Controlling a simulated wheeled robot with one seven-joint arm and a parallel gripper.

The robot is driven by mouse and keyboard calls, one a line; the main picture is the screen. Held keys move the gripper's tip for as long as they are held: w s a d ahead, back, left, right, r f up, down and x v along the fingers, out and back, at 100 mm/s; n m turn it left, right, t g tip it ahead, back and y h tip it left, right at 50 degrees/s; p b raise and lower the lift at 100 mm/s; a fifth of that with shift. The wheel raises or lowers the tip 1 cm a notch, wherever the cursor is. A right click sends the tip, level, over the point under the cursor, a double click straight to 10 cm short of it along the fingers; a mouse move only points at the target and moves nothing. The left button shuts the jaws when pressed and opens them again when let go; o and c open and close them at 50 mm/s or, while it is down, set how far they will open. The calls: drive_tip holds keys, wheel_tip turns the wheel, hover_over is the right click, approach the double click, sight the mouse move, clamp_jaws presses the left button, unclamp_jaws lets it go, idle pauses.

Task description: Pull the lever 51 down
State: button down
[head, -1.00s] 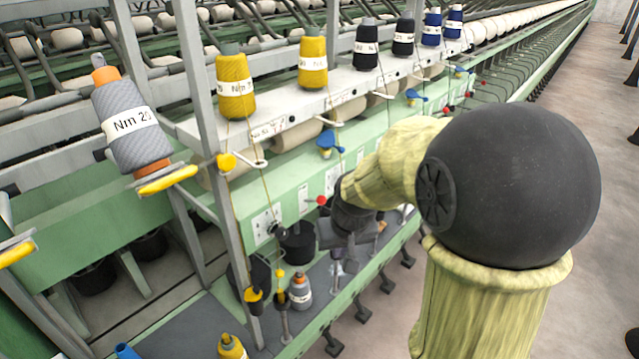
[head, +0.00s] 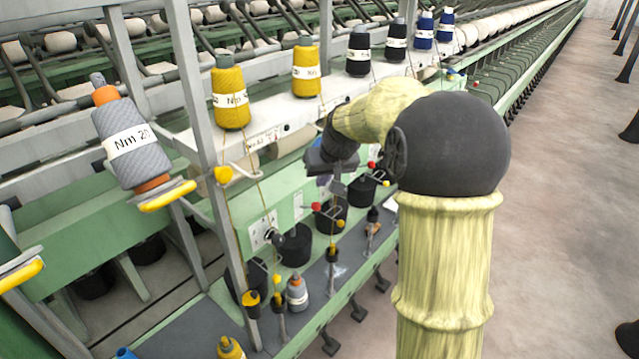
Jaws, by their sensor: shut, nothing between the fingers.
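Several small levers with red knobs stick out from the green frame of the spinning machine. One red-knobbed lever (head: 316,206) is in the middle of the head view, and another (head: 372,165) is farther right. No number 51 can be read, so I cannot tell which one is lever 51. My gripper (head: 337,192) is shut and empty, pointing down. In the picture it is just above and right of the nearer red knob. I cannot tell whether they touch. My arm hides part of the machine front behind it.
Yellow (head: 231,92) and dark (head: 358,50) yarn cones stand on the white shelf (head: 283,128) above. Black cylinders (head: 296,244) sit under the green rail. A grey bobbin (head: 297,295) stands below left.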

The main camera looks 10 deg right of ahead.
drive_tip(key=p+x, duration=0.3)
drive_tip(key=x, duration=0.6)
drive_tip(key=shift+f+b, duration=0.15)
drive_tip(key=shift+b, duration=0.15)
drive_tip(key=shift+s+d, duration=0.1)
drive_tip(key=shift+d, duration=0.05)
